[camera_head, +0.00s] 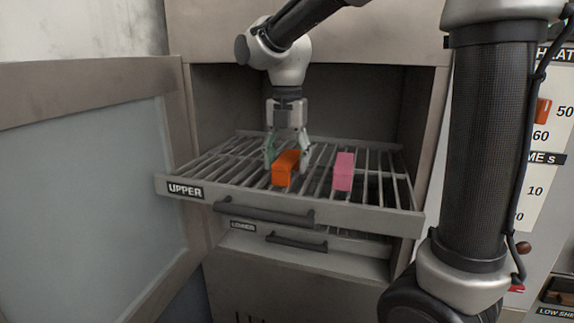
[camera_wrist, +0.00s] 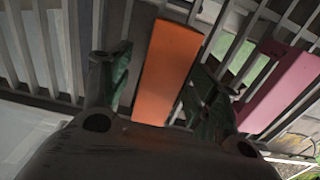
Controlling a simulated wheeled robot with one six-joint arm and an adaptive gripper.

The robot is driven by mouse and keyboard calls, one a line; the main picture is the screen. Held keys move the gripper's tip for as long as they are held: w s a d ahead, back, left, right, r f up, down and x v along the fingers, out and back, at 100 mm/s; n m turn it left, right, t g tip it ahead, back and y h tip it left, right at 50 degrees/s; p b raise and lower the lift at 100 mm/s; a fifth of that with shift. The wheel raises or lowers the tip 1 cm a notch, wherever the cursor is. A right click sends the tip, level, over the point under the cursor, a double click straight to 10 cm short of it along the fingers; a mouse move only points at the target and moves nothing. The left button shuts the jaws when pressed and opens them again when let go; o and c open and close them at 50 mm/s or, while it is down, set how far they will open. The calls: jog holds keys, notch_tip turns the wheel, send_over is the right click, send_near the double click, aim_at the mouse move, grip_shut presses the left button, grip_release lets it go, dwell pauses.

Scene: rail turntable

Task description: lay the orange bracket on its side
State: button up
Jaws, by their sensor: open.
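The orange bracket (camera_head: 286,169) is a block on the bars of the pulled-out rack labelled UPPER (camera_head: 370,206). In the wrist view the orange bracket (camera_wrist: 168,68) shows as a long flat face between my two fingers. My gripper (camera_head: 287,155) points down at the bracket, one finger on each side of it. The fingers are open, and in the wrist view gaps show between them and the bracket. The bracket's lower part and its contact with the bars are partly hidden, so I cannot tell its exact shape.
A pink block (camera_head: 344,171) stands on the same rack to the right. A lower rack (camera_head: 330,244) sits below. An open door (camera_head: 85,180) stands at left, and a panel with labels (camera_head: 537,150) is at right. Bare bars lie left of the bracket.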

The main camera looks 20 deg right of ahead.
jog(key=shift+f, duration=0.15)
jog(key=shift+c, duration=0.4)
grip_shut()
